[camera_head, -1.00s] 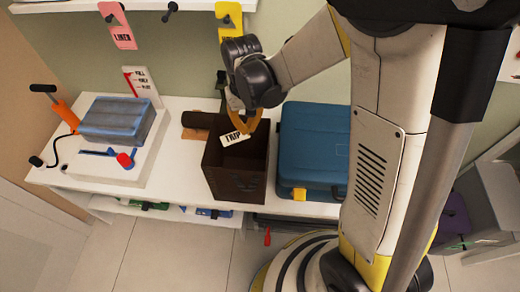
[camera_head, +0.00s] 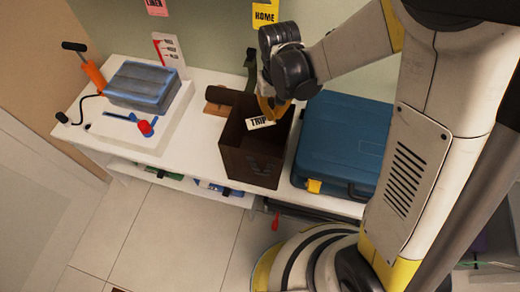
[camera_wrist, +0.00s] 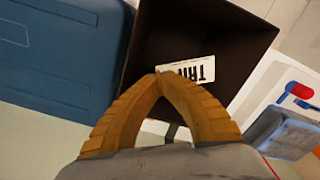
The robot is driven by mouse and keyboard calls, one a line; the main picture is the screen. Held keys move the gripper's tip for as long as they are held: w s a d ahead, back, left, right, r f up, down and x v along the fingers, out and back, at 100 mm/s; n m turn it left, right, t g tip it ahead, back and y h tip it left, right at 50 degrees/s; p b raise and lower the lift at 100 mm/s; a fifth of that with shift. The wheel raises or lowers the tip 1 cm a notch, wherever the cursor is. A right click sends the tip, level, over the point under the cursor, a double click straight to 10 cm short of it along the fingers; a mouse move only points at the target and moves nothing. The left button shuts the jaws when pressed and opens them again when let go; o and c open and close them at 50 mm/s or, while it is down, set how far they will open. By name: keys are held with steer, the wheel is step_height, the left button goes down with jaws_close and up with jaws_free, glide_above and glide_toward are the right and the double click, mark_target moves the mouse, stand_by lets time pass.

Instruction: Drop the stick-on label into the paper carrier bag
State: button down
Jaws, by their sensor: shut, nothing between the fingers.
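The paper carrier bag (camera_head: 252,168) is a dark brown, open-topped box shape on the white bench. My gripper (camera_head: 270,117) points down at the bag's mouth, its orange fingers shut with their tips together. I cannot tell whether the label touches the fingers or the bag.
A blue case (camera_head: 340,145) stands close to the right of the bag. A brown roll (camera_head: 222,98) lies behind it to the left.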

steer(key=c, duration=2.2)
jaws_free()
steer(key=o, duration=0.7)
steer(key=shift+c, duration=0.2)
steer(key=shift+r, duration=0.1)
step_height(320, 180, up, 12)
steer(key=shift+d, duration=0.1)
steer(key=s+d+f+m+t+b, duration=0.1)
steer(key=s+d+m+t+b, duration=0.1)
steer(key=s+d+t+b, duration=0.5)
steer(key=s+d, duration=0.3)
steer(key=s, duration=0.1)
steer(key=shift+s+d+f, duration=0.15)
steer(key=shift+d+f, duration=0.2)
steer(key=shift+f, duration=0.05)
